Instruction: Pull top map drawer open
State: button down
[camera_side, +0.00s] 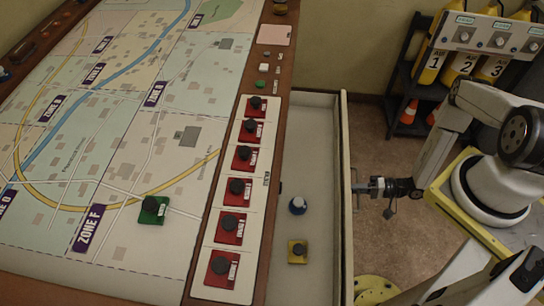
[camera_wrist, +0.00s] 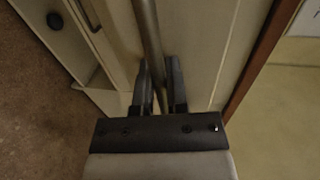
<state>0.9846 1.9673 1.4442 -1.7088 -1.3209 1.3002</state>
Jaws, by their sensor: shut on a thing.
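The map drawer (camera_side: 318,250) stands out from the right side of the map table in the side view, with its light grey inside showing. My gripper (camera_side: 362,187) is at the outer face of the drawer front (camera_side: 346,215), on the right. In the wrist view, my gripper (camera_wrist: 160,75) has its two dark fingers on either side of a long metal bar handle (camera_wrist: 149,30), shut on it. The pale drawer front (camera_wrist: 205,50) lies beside the bar. In the side view the handle is too small to make out well.
The map table (camera_side: 120,110) has a row of red blocks with black knobs (camera_side: 237,187). A shelf with yellow cylinders (camera_side: 432,50) stands at the back right. Floor shows right of the drawer.

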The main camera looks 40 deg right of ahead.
jog(key=shift+d, duration=0.15)
jog(key=c, duration=0.7)
grip_release()
jog(key=shift+o, duration=0.2)
jog(key=shift+s, duration=0.1)
notch_tip(320, 180, up, 8)
jog(key=s+d, duration=0.1)
jog(key=d, duration=0.1)
jog(key=shift+s+f, duration=0.2)
jog(key=shift+s, duration=0.2)
